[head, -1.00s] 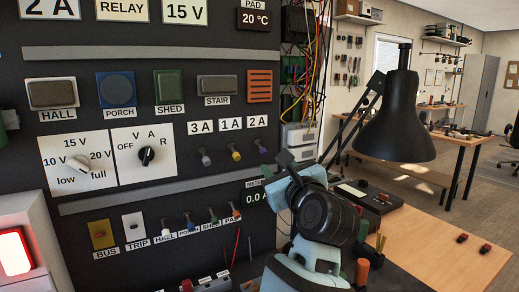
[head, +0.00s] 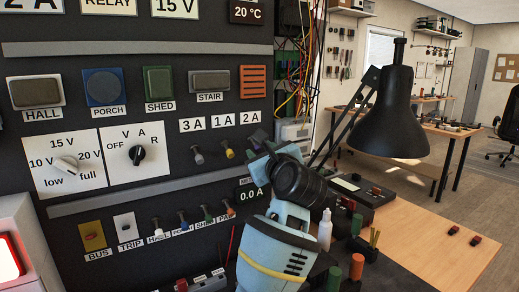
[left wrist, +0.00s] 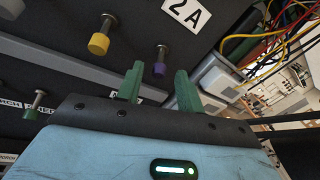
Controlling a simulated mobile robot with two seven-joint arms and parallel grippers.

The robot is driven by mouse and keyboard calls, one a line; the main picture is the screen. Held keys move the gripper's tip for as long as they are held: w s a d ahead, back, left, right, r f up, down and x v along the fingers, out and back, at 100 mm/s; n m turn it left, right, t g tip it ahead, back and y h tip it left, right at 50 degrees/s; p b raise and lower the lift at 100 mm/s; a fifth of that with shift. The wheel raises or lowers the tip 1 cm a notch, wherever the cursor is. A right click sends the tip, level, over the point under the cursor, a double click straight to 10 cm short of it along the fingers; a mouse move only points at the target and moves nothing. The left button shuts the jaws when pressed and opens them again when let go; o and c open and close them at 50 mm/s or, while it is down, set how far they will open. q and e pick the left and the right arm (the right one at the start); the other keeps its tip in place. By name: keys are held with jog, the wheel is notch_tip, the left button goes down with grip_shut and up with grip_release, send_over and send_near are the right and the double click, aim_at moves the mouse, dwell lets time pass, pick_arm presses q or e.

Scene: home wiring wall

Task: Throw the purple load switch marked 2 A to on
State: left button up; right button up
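The purple load switch (left wrist: 159,68), a short metal lever with a purple cap, shows in the left wrist view below its 2 A label (left wrist: 187,13). My left gripper (left wrist: 160,74) is open, with its two green fingers apart. The purple cap appears between the fingertips in that view; I cannot tell whether they touch it. In the head view my left gripper (head: 260,142) is at the panel just under the 2 A label (head: 250,118) and hides the purple switch. My right gripper is not in view.
The yellow-capped switch (head: 229,152) under 1 A is close left of my gripper; the grey one (head: 198,157) is further left. Below right is the meter display (head: 251,195). Loose wires (head: 300,60) hang right of the panel, and a black lamp (head: 392,115) stands over the bench.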

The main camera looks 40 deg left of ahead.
aim_at(257, 149)
pick_arm(q)
jog(key=shift+w+a, duration=0.3)
jog(key=shift+a, duration=0.2)
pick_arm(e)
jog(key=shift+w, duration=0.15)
